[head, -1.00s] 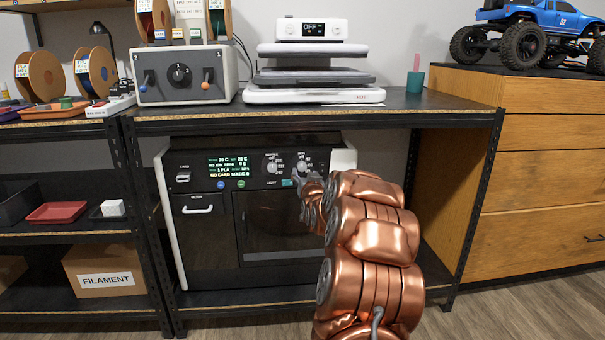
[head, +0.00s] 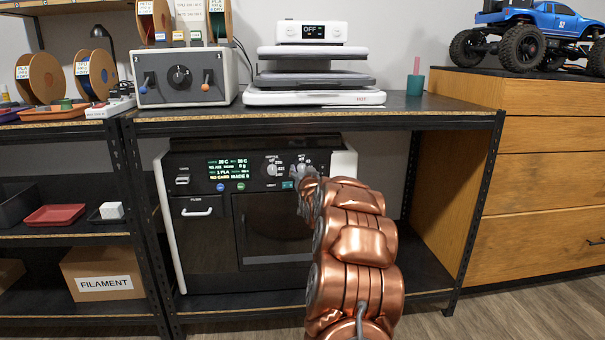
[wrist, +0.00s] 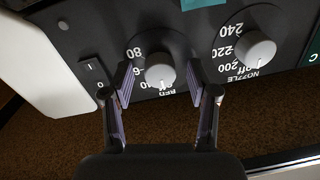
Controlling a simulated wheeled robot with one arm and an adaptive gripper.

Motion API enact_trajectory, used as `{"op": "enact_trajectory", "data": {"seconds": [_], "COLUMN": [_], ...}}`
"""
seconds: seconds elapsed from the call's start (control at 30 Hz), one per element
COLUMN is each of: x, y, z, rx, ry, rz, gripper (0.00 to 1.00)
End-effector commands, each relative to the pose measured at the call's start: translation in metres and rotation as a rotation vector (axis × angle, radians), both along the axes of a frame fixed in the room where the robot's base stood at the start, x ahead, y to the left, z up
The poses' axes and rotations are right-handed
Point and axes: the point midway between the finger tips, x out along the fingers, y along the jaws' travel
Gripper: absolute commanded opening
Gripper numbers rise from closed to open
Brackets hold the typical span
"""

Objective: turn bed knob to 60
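The bed knob (wrist: 160,71) is a round grey dial on the black printer panel, with the label BED beside it in the wrist view, which shows the panel upside down. Its small pale mark appears at the knob's lower edge in the picture; the exact reading is unclear. My gripper (wrist: 159,82) is open, one finger on each side of the bed knob. Gaps show between fingers and knob, so it holds nothing. In the head view my gripper (head: 306,181) is at the bed knob (head: 303,169) and partly hides it.
The nozzle knob (wrist: 257,50) sits close beside the right finger in the wrist view. A rocker switch (wrist: 94,75) is beside the left finger. A lit display (head: 228,169) is on the panel. The workbench top (head: 430,103) overhangs the printer.

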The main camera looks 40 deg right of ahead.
Motion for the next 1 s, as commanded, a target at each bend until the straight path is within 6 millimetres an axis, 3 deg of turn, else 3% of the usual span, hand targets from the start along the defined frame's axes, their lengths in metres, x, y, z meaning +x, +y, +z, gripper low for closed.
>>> {"op": "enact_trajectory", "data": {"seconds": [0.07,0.57,1.0], "x": [0.0,0.0,0.0009], "y": [0.0,0.0002,0.0013], "z": [0.0,-0.0001,0.004], "rx": [0.0,0.0,0.079], "ry": [0.0,0.0,-0.061], "rz": [0.0,0.0,0.002], "gripper": [0.52,0.0,0.0]}}
